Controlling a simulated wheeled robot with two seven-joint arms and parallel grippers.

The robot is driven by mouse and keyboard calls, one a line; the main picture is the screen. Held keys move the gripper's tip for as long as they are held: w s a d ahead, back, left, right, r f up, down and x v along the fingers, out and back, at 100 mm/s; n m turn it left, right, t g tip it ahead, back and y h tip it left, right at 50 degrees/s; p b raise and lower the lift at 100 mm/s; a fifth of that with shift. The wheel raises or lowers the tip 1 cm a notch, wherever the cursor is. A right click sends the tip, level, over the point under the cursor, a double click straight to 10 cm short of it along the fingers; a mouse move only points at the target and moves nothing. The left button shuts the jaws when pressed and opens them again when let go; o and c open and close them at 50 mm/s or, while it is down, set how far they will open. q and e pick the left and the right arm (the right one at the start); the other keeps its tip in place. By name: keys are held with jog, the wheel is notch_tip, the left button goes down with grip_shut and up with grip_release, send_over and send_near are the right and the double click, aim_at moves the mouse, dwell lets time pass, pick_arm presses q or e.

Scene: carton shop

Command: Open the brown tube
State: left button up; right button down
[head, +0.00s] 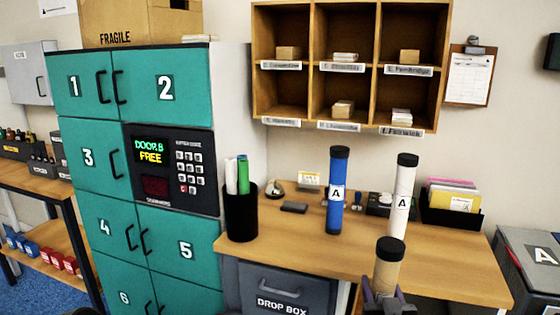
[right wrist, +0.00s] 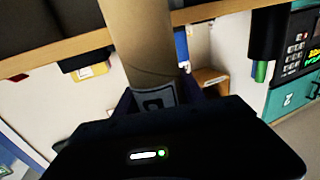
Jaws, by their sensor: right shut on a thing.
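The brown tube (head: 387,273) stands roughly upright in the head view, in front of the desk's front edge, with a black cap on its top end. My right gripper (head: 387,299) is shut around its lower visible part; the tube's lower end is out of the head view. In the right wrist view the tube (right wrist: 140,45) rises from between the fingers of my right gripper (right wrist: 155,98), and a pale label with a dark mark shows on it just by the fingers. My left gripper is in neither view.
A blue tube (head: 336,205) and a white tube (head: 401,205), both black-capped, stand on the desk (head: 300,250). A black pen cup (head: 241,215), a tray of cards (head: 453,205) and small items sit around them. Teal lockers (head: 90,180) stand left; a pigeonhole shelf (head: 350,60) hangs above.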

jog(key=s+a+f+y, duration=0.1)
jog(key=a+f, duration=0.2)
jog(key=f, duration=0.4)
jog(key=shift+a+n, duration=0.4)
jog(key=shift+f, duration=0.15)
jog(key=s+a+f+n+g+y, duration=0.2)
jog(key=s+a+f+n+y, duration=0.1)
jog(key=s+a+n+y, duration=0.1)
jog(key=s+a+f+n+g+y, duration=0.2)
jog(key=s+a+y, duration=0.4)
jog(key=a, duration=0.5)
jog(key=shift+s+a+f+n+y, duration=0.2)
jog(key=shift+s+f+n+y, duration=0.05)
jog(key=shift+f+n+y, duration=0.7)
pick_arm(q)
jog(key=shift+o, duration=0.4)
pick_arm(e)
jog(key=shift+r, duration=0.1)
